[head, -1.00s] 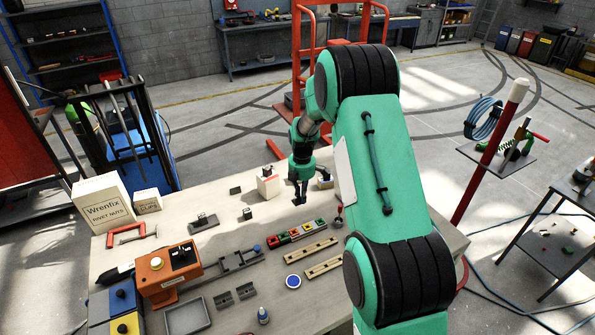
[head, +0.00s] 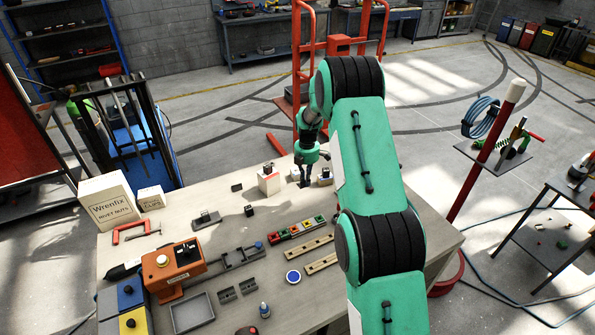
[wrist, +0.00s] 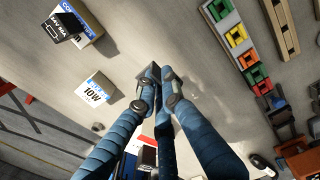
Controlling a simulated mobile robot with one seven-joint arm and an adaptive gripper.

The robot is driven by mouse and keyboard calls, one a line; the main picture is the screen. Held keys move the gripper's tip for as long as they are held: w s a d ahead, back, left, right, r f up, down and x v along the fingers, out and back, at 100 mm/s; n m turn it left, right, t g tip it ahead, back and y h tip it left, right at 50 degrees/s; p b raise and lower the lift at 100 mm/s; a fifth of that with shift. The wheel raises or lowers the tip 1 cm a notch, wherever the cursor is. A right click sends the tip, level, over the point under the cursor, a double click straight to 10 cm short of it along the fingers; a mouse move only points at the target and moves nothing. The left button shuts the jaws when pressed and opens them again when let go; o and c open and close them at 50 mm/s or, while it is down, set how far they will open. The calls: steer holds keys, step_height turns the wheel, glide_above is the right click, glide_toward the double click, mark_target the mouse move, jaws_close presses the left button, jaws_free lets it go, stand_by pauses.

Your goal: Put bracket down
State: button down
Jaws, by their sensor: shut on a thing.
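My gripper (head: 304,184) points down over the back part of the workbench, between two small boxes. In the wrist view, my gripper (wrist: 160,78) has its blue fingers closed together on a small dark grey bracket (wrist: 146,72). Only part of the bracket shows past the fingertips. I cannot tell whether it touches the bench top (head: 215,240) or hangs just above it.
A white box (head: 267,185) with a dark part on top stands left of my gripper; a smaller box (head: 326,178) stands close on its right. A row of coloured blocks (head: 300,228) and wooden rails (head: 310,246) lie nearer. Bare bench shows around the bracket.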

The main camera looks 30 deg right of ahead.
steer(key=shift+w, duration=0.15)
steer(key=p, duration=0.2)
glide_above(298, 173)
steer(key=d, duration=0.1)
steer(key=shift+w+d+f, duration=0.15)
steer(key=shift+w+f, duration=0.2)
steer(key=shift+f, duration=0.4)
stand_by(0.4)
steer(key=shift+f+p, duration=0.5)
steer(key=shift+f, duration=1.2)
steer(key=shift+f, duration=0.15)
steer(key=c, duration=2.2)
jaws_free()
steer(key=o, duration=0.3)
